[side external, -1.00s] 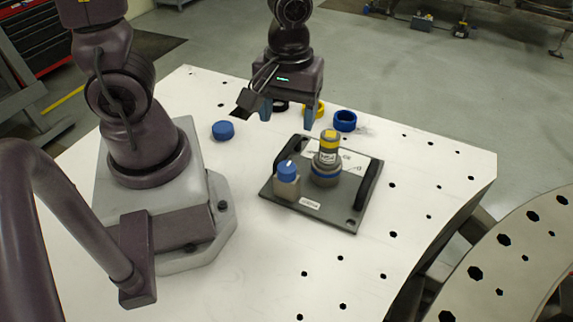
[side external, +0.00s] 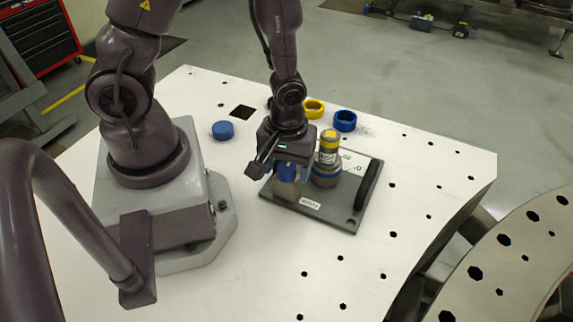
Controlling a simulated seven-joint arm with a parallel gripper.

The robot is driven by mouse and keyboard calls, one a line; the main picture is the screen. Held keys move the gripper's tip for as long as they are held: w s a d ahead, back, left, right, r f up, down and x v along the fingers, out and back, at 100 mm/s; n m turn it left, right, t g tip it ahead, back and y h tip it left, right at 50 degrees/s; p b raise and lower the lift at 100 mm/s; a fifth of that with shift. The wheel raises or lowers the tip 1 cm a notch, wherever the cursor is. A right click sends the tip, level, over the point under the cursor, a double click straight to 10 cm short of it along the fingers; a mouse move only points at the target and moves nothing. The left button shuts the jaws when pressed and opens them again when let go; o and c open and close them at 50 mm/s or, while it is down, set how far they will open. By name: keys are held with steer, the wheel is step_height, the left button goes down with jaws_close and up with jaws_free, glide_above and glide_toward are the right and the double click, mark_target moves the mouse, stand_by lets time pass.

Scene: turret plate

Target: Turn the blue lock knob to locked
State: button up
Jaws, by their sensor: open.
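A turret (side external: 328,161) with a yellow band and a blue ring stands upright on the plate, just right of my gripper.
A dark handle (side external: 367,185) rises at the plate's right side. A blue cap (side external: 223,130) lies to the left, and yellow (side external: 313,108) and blue (side external: 345,121) rings lie behind. The white table (side external: 420,165) is clear to the right and front.

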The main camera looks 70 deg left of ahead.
steer(key=shift+f, duration=0.1)
steer(key=shift+c, duration=0.4)
steer(key=c, duration=0.8)
steer(key=shift+c, duration=0.2)
steer(key=shift+m, duration=0.3)
steer(key=m, duration=0.3)
steer(key=shift+m, duration=0.3)
steer(key=m, duration=0.4)
steer(key=shift+m, duration=0.3)
steer(key=m, duration=0.4)
steer(key=shift+a+m, duration=0.1)
steer(key=shift+m, duration=2.4)
